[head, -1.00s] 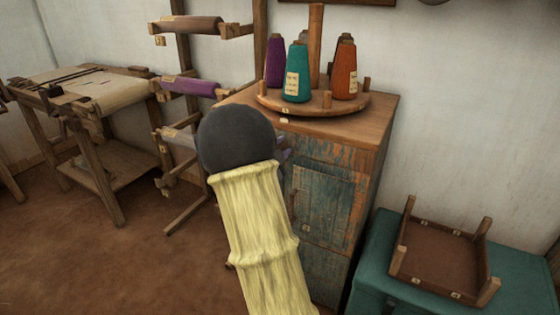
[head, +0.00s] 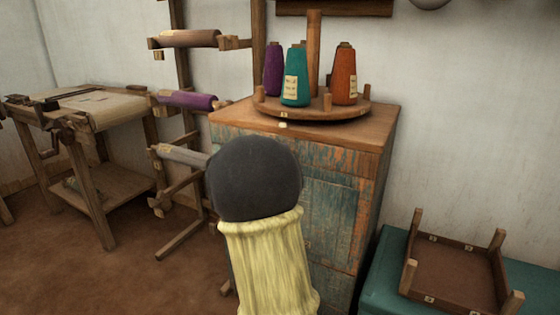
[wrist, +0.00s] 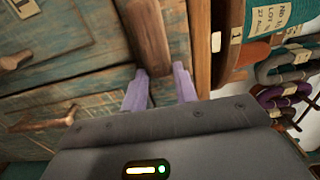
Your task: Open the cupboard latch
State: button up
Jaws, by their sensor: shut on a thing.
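The cupboard (head: 335,210) has worn blue-green and orange paint and stands in the middle of the head view. My dark, yellow-sleeved arm covers its left front, hiding my gripper and the latch there. In the wrist view, my gripper (wrist: 160,72) has two purple fingers, one on each side of the end of a brown wooden bar. The bar, which looks like the latch (wrist: 147,32), lies against the painted cupboard front (wrist: 85,60). My gripper is shut on it. I cannot tell whether the latch has turned.
A round rack (head: 318,114) with purple, teal and orange thread cones stands on the cupboard top. A teal chest (head: 383,280) with an upturned wooden frame (head: 455,272) stands at the right. A loom (head: 100,110) is at the left, with open floor before it.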

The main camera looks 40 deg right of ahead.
jog(key=shift+f, duration=0.1)
jog(key=o, duration=1)
jog(key=p+v, duration=0.3)
jog(key=v, duration=1.4)
jog(key=shift+s+a, duration=0.15)
jog(key=shift+a, duration=0.05)
jog(key=shift+p, duration=0.3)
